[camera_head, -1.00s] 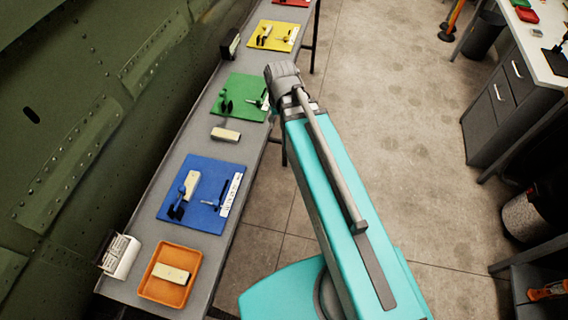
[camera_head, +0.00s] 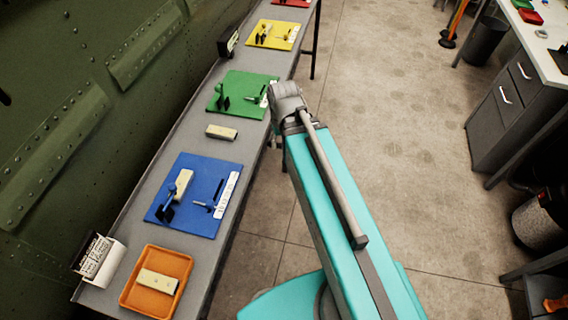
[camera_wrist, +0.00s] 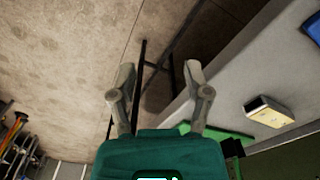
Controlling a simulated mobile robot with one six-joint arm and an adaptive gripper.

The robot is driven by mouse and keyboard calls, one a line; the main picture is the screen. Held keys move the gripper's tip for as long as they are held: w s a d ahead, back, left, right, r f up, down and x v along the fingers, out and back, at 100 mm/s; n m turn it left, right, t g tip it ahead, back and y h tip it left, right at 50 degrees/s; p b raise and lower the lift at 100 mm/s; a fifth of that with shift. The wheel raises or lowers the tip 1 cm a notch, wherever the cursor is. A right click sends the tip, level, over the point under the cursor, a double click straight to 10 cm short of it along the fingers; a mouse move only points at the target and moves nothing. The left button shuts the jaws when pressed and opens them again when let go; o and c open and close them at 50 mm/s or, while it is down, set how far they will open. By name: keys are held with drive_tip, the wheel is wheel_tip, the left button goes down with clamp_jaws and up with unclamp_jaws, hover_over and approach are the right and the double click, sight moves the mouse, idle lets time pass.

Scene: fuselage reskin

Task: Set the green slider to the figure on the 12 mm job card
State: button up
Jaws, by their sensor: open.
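The green board (camera_head: 236,88) lies on the long grey bench in the head view. It carries a dark upright clamp-like piece (camera_head: 221,98) and a small slider-like fitting (camera_head: 255,99) near its right side. A white strip at its right edge is partly hidden by my arm, and no figures can be read. A sliver of green board (camera_wrist: 228,134) shows in the wrist view. My gripper (camera_wrist: 160,80) is open and empty, its fingers apart over the bench's floor-side edge. A white holder with printed cards (camera_head: 98,258) stands at the bench's near left; its print is unreadable.
A cream block (camera_head: 221,132) lies between the green board and the blue board (camera_head: 205,205). An orange tray (camera_head: 183,262) holds another block. A yellow board (camera_head: 270,34) lies farther back. The green fuselage wall borders the bench at left.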

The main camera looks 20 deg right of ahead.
wheel_tip(320, 180, down, 8)
drive_tip(key=s+b, duration=0.1)
drive_tip(key=b, duration=0.6)
drive_tip(key=shift+r, duration=0.1)
idle(0.3)
wheel_tip(320, 180, up, 10)
drive_tip(key=p, duration=0.9)
drive_tip(key=shift+f, duration=0.25)
drive_tip(key=shift+d, duration=0.1)
idle(1.0)
